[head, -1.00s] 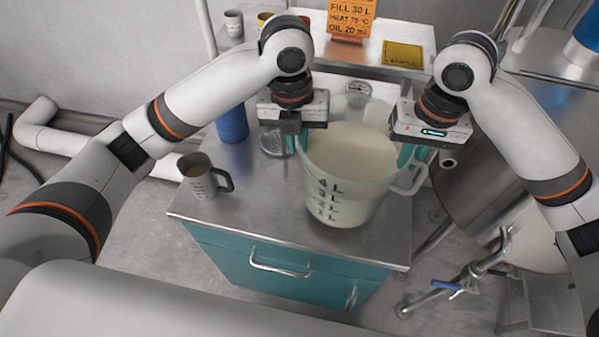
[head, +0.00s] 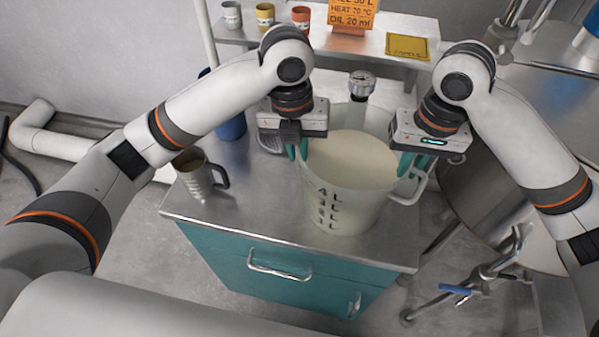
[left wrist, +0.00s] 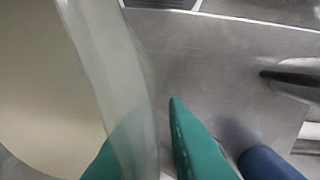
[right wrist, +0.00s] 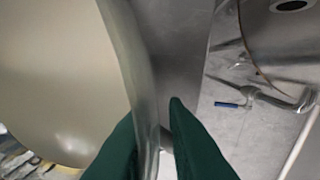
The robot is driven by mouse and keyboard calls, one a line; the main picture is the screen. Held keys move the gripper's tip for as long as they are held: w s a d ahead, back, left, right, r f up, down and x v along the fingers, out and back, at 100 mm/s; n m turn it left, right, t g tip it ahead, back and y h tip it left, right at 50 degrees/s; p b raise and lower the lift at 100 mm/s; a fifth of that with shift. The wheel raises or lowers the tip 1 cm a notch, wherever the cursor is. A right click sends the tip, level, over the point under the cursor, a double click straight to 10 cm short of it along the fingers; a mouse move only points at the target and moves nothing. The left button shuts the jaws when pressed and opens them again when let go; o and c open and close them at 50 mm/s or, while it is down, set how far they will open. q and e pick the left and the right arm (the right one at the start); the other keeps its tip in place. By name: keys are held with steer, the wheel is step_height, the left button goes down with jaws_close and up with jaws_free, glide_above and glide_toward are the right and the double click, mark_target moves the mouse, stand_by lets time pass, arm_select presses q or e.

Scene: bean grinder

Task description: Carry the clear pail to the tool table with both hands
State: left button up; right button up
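The clear pail (head: 335,205), translucent with dark volume marks and pale contents, stands upright on a steel-topped teal cabinet (head: 300,245). My left gripper (head: 297,151) is at its left rim, pointing down. In the left wrist view one finger is seen through the pail wall (left wrist: 125,90), the other is outside, with a gap to the wall. My right gripper (head: 412,163) straddles the right rim the same way. In the right wrist view its fingers stand either side of the wall (right wrist: 135,70), with a narrow gap outside. A side handle (head: 410,190) shows below my right gripper.
A steel jug (head: 198,178) stands left of the pail. A blue cylinder (head: 231,126) and a dial gauge (head: 362,84) are behind. A raised shelf (head: 400,62) holds small cups and signs. Pipework with a blue-handled valve (head: 455,289) is on the right.

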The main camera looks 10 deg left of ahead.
arm_select(q)
steer(key=o, duration=0.4)
steer(key=shift+s+r, duration=0.1)
steer(key=shift+s, duration=0.1)
arm_select(e)
steer(key=o, duration=0.4)
steer(key=shift+s+r, duration=0.1)
steer(key=shift+s, duration=0.1)
arm_select(q)
steer(key=shift+o, duration=0.2)
arm_select(e)
steer(key=shift+o, duration=0.2)
arm_select(q)
steer(key=shift+w, duration=0.1)
arm_select(e)
steer(key=shift+w, duration=0.1)
arm_select(q)
steer(key=shift+r, duration=0.25)
steer(key=r, duration=1.1)
steer(key=shift+a, duration=0.4)
steer(key=shift+r, duration=0.2)
arm_select(e)
steer(key=shift+r, duration=0.15)
steer(key=r, duration=0.7)
steer(key=d+r, duration=0.1)
steer(key=r, duration=0.3)
steer(key=shift+r, duration=0.3)
